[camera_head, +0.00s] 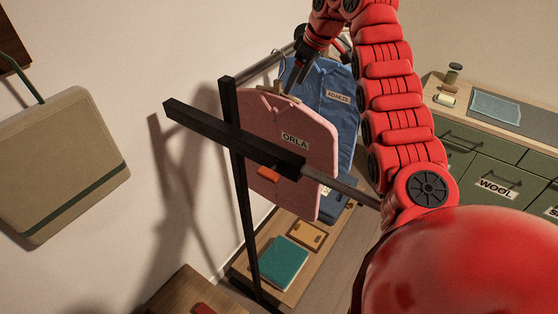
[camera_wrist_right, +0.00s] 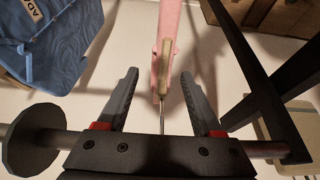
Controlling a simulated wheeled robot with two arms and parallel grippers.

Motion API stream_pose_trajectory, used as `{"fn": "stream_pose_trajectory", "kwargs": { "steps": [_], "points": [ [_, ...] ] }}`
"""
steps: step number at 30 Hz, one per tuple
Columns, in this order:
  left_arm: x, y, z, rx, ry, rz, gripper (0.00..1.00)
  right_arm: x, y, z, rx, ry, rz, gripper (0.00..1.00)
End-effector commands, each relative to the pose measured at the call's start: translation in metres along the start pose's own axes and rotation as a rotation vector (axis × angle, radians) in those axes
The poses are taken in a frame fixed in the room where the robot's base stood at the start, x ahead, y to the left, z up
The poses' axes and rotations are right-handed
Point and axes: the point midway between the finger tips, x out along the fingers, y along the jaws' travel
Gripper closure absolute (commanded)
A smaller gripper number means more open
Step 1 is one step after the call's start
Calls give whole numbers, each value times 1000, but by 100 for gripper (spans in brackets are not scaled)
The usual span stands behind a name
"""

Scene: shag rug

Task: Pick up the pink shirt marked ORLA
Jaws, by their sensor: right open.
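The pink shirt marked ORLA (camera_head: 295,165) hangs on a dark rack, in front of a blue shirt marked ADAEZE (camera_head: 335,85). A black bar of the rack crosses in front of the pink shirt and hides part of it. My right gripper (camera_head: 297,76) is at the top of the pink shirt, by its wooden hanger (camera_head: 270,90). In the right wrist view the open fingers (camera_wrist_right: 160,75) stand on either side of the hanger (camera_wrist_right: 166,68) and its metal hook, with the pink shirt (camera_wrist_right: 180,35) beyond. Whether they touch is unclear. My left gripper is not in view.
The black rack post (camera_head: 236,170) stands left of the shirts. A low shelf (camera_head: 262,285) below holds a teal folded item (camera_head: 283,262). A green cabinet with a WOOL drawer (camera_head: 497,187) stands at right. A beige case (camera_head: 60,165) is at left.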

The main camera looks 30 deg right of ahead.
Motion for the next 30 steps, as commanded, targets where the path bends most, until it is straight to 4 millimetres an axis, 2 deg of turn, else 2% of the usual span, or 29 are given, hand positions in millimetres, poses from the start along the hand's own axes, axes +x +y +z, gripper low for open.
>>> {"fn": "stream_pose_trajectory", "kwargs": {
  "steps": [4, 9, 13, 20, 23, 30],
  "points": [
    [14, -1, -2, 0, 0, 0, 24, 9, -2, -2, -1, 4, 0, 32],
    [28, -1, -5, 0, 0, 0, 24, 31, -5, -1, 2, -1, -3, 32],
    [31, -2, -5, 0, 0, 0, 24, 46, -5, 0, 2, -1, 0, 32],
    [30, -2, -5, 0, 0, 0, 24, 49, -5, 0, 0, 1, 1, 32],
    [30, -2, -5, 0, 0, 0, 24, 49, -5, 0, 0, 1, 1, 47],
    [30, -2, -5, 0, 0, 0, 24, 49, -5, -1, 0, 1, 1, 90]
  ]
}}
